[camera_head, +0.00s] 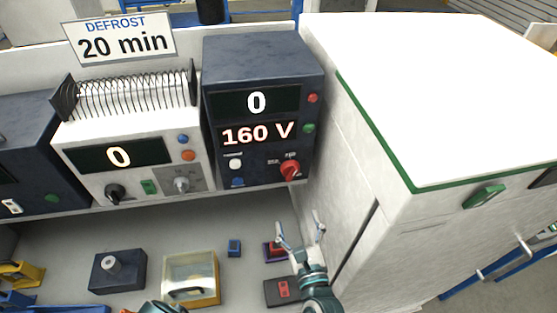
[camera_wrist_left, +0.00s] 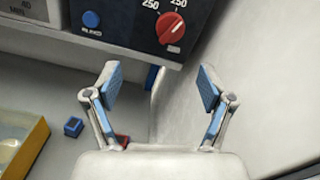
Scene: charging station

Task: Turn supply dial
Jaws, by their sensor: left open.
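The dark power supply box (camera_head: 262,60) shows "0" and "160 V" on its displays. Its red dial (camera_head: 290,169) is at the lower right of its front panel. The dial also shows large at the top of the left wrist view (camera_wrist_left: 171,28), with "250" marks around it. My left gripper (camera_head: 299,226) is open and empty, below the dial and apart from it. In the left wrist view its two fingers (camera_wrist_left: 159,80) are spread wide, with the dial beyond them and above the gap. My right gripper is not seen.
A white cabinet (camera_head: 375,175) stands close on the right of the gripper. A white unit with a coil (camera_head: 130,150) stands left of the supply. A yellow-based box (camera_head: 190,278), a dark box with a knob (camera_head: 118,272) and a small blue block (camera_head: 234,248) lie on the grey bench.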

